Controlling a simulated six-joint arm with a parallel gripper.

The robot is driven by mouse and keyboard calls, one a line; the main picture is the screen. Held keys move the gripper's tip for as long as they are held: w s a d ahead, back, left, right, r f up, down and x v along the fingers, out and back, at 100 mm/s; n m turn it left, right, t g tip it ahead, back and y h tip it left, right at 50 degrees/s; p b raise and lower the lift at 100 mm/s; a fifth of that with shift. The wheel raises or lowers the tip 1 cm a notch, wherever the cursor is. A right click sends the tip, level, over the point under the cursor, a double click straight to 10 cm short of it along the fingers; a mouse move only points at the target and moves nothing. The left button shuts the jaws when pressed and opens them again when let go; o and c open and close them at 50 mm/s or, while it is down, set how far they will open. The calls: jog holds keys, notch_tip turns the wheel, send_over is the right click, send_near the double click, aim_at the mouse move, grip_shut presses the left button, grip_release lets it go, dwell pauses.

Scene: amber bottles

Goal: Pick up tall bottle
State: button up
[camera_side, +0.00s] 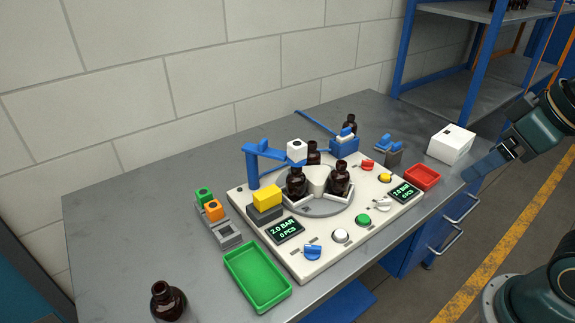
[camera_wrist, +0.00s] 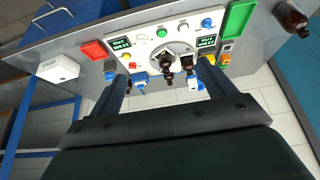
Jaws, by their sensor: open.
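Several dark amber bottles are in view; I cannot tell for certain which is the tall one. One bottle (camera_side: 167,301) stands alone at the front left of the bench; it also shows at the top right of the wrist view (camera_wrist: 290,17). Others stand on the round turntable of a white machine: a left bottle (camera_side: 296,183), a right bottle (camera_side: 340,179) and a rear bottle (camera_side: 313,153). Another bottle (camera_side: 350,124) stands behind the machine. My gripper (camera_side: 475,170) is at the right, well apart from every bottle; its spread, empty fingers (camera_wrist: 162,66) show in the wrist view.
The machine (camera_side: 325,250) has buttons, displays and a blue overhead arm (camera_side: 265,152). A green tray (camera_side: 257,278), red tray (camera_side: 422,177), white box (camera_side: 451,144) and orange-green blocks (camera_side: 213,209) surround it. Blue shelving (camera_side: 475,70) stands behind right.

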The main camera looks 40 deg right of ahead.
jog(key=w+a+r+n+g+y, duration=0.1)
jog(key=w+a+r+n, duration=0.15)
jog(key=w+a, duration=1.55)
jog(key=a+f, duration=0.4)
jog(key=a, duration=0.5)
jog(key=a+f+n, duration=0.1)
jog(key=a+f, duration=0.3)
jog(key=a, duration=0.5)
jog(key=a+f+n, duration=0.1)
jog(key=a+f, duration=0.3)
jog(key=a, duration=0.5)
jog(key=shift+w+a+f+g+y, duration=0.25)
jog(key=shift+w+f+g+y, duration=0.05)
jog(key=shift+w+y, duration=0.1)
jog(key=shift+n, duration=0.25)
